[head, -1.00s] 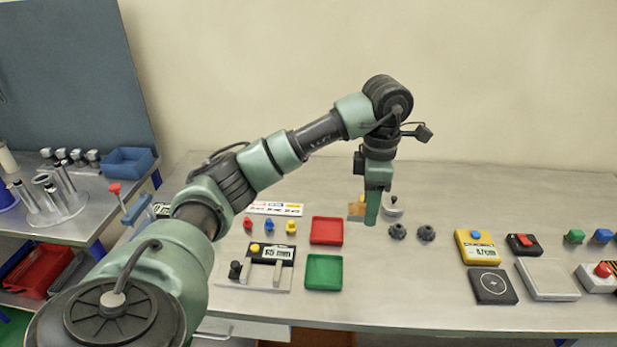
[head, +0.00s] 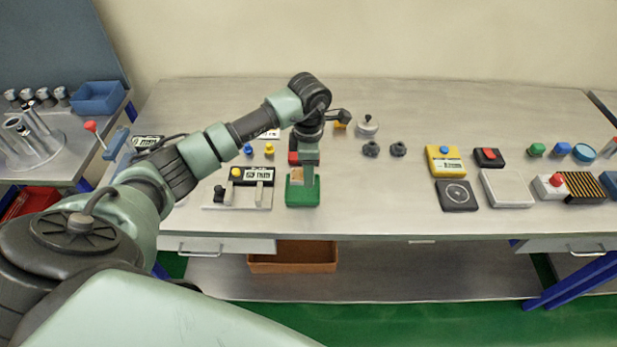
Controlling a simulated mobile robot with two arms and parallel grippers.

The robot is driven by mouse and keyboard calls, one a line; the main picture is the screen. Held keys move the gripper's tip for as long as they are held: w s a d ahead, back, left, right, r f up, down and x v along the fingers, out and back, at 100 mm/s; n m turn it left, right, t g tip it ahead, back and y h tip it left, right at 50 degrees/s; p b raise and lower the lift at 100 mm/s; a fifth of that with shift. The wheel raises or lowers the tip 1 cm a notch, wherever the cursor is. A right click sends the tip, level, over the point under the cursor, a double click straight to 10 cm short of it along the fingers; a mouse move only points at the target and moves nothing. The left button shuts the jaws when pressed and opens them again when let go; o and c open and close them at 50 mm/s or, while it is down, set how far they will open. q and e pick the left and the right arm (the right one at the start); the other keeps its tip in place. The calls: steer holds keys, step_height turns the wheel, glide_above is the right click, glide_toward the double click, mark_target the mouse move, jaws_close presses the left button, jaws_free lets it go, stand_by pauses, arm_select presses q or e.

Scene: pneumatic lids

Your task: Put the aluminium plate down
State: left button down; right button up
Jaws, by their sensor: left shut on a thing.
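My right gripper is not in view.
Left of the green tray stands a measuring fixture (head: 243,187) with a display. Two dark knobs (head: 371,149) lie to the right. Farther right are a yellow device (head: 444,161), a dark pad (head: 456,195) and a pale plate-like scale (head: 506,188). The table between is clear.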

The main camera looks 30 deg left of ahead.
mark_target(309, 191)
arm_select(q)
step_height(309, 191, down, 4)
steer(key=shift+p, duration=0.6)
steer(key=shift+f, duration=0.4)
steer(key=shift+f, duration=0.15)
steer(key=c, duration=1.1)
jaws_free()
